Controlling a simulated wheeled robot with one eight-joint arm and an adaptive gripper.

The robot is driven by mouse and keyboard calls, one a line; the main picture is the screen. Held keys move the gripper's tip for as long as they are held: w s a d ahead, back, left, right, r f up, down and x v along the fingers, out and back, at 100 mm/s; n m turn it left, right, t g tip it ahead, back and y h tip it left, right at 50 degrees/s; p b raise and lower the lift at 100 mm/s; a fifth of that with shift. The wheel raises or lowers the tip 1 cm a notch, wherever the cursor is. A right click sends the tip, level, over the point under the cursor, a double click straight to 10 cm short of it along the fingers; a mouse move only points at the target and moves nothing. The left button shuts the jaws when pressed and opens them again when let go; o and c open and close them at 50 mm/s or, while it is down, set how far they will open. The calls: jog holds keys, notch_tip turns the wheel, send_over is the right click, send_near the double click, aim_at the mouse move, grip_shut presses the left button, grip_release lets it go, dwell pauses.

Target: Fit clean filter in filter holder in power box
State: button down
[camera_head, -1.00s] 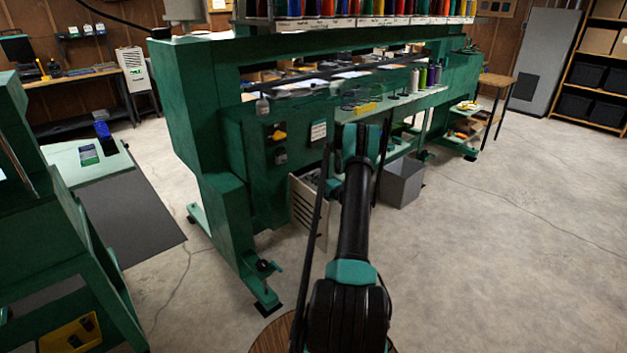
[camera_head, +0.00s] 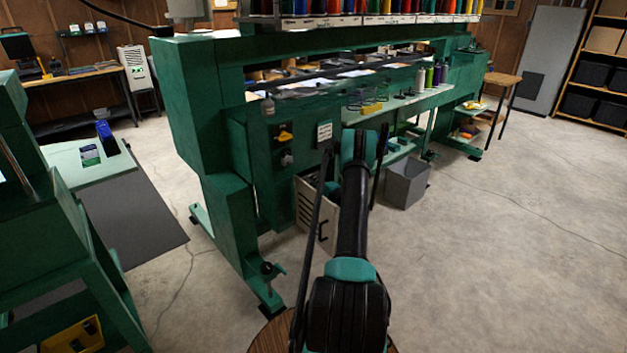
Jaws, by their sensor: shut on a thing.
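The green power box (camera_head: 262,180) is under the near end of the long green machine, with a yellow and black switch (camera_head: 284,135) on its face. A pale louvred panel (camera_head: 308,204) with a dark handle stands at its lower right, partly behind my arm. I cannot tell whether it is open. The filter holder cannot be made out. No clean filter can be identified. My arm reaches up and forward from the bottom centre, in front of the machine. Its far end hides my gripper and anything in it.
A grey bin (camera_head: 407,184) stands on the floor right of my arm. A green foot with a knob (camera_head: 268,272) juts out at the machine's near end. A green bench (camera_head: 65,225) is at the left. Open concrete floor (camera_head: 520,260) lies to the right.

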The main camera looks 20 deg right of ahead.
jog(key=shift+f, duration=0.35)
dwell(0.6)
jog(key=c, duration=1.5)
grip_release()
